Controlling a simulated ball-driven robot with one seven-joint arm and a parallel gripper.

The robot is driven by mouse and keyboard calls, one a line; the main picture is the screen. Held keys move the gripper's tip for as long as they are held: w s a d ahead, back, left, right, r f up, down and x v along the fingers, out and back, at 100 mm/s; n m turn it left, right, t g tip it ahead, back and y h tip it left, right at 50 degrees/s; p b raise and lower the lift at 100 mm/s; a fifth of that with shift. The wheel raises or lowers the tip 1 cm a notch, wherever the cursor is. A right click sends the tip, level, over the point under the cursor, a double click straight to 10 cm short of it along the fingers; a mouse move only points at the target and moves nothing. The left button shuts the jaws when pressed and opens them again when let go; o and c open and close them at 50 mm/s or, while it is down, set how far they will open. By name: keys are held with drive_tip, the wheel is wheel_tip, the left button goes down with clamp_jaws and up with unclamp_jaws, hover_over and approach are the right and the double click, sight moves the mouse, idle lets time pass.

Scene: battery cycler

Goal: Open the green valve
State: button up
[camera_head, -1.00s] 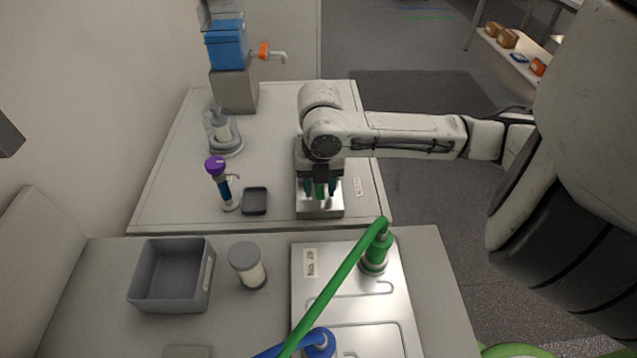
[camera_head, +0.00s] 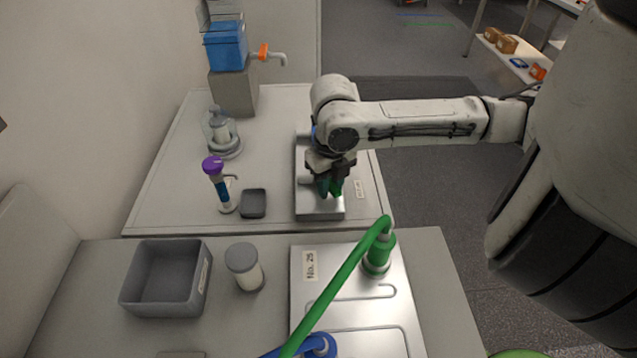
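A small green part (camera_head: 337,188), which looks like the green valve, shows at my gripper's tips above the metal plate (camera_head: 306,208) on the far table. My gripper (camera_head: 330,185) points down over this plate, with dark teal fingertips close against the green part. The fingers hide much of it, so I cannot tell its handle's angle or whether they are shut on it. A green hose (camera_head: 345,270) with a green fitting (camera_head: 377,257) stands on the nearer metal plate (camera_head: 385,325), apart from my gripper.
A purple-topped pipette (camera_head: 218,182) and a small dark tray (camera_head: 253,203) are left of the far plate. A grey bin (camera_head: 130,297) and a lidded jar (camera_head: 245,267) stand on the near table. A blue container with an orange tap (camera_head: 264,52) is at the back.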

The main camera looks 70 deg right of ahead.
drive_tip(key=shift+s+d+n, duration=0.1)
drive_tip(key=shift+s+n, duration=0.15)
drive_tip(key=shift+n, duration=0.25)
